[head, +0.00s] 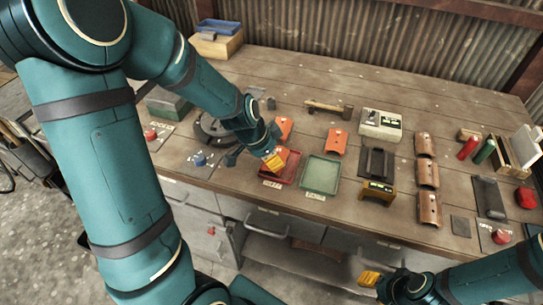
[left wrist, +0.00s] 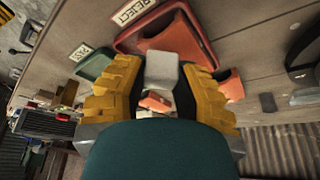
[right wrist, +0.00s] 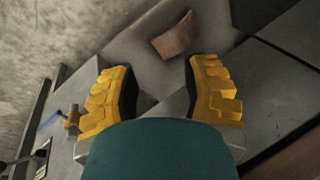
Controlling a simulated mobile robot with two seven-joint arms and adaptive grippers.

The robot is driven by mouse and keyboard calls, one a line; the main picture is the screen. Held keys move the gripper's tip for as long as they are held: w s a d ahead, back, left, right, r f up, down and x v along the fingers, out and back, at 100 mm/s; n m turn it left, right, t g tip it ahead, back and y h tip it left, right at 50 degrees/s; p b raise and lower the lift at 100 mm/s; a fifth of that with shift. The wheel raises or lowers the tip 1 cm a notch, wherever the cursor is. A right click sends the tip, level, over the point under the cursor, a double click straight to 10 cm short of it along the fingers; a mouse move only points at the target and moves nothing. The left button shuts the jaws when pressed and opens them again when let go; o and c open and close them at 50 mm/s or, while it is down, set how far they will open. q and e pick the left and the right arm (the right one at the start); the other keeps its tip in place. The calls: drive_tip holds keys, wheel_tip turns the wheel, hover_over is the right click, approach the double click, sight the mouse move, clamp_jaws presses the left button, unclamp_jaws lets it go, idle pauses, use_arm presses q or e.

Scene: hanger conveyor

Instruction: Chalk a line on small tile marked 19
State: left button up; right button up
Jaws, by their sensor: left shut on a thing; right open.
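My left gripper (head: 274,160) is shut on a pale grey-white block (left wrist: 162,72), which could be the chalk, beside the red tray (head: 291,168) labelled REJECT. In the left wrist view an orange tile (left wrist: 178,38) lies at this tray, behind the block. Two orange tiles, one left (head: 285,125) and one right (head: 335,141), lie on the bench; their marks are unreadable. Several curved brown tiles, one of them nearest (head: 429,208), stand in a column to the right. I cannot tell which tile is marked 19. My right gripper (head: 369,279) is open and empty before the bench front.
A green tray (head: 320,174) stands right of the red one. A black and yellow stand (head: 378,188) and a boxed device (head: 381,124) are farther right. A brown piece (right wrist: 176,36) lies on a grey surface below my right gripper.

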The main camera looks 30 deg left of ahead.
use_arm(q)
drive_tip(key=shift+f+b, duration=0.6)
drive_tip(key=shift+b, duration=0.05)
idle(0.9)
drive_tip(key=shift+w, duration=0.1)
drive_tip(key=shift+w+a, duration=0.2)
drive_tip(key=shift+w, duration=0.5)
drive_tip(key=shift+s, duration=0.2)
drive_tip(key=shift+s+d+b, duration=0.2)
drive_tip(key=shift+s+b, duration=0.15)
drive_tip(key=shift+s, duration=0.3)
drive_tip(key=shift+w, duration=0.15)
drive_tip(key=shift+w+a, duration=0.2)
drive_tip(key=shift+w, duration=0.45)
drive_tip(key=shift+s+b, duration=0.15)
drive_tip(key=shift+b, duration=0.15)
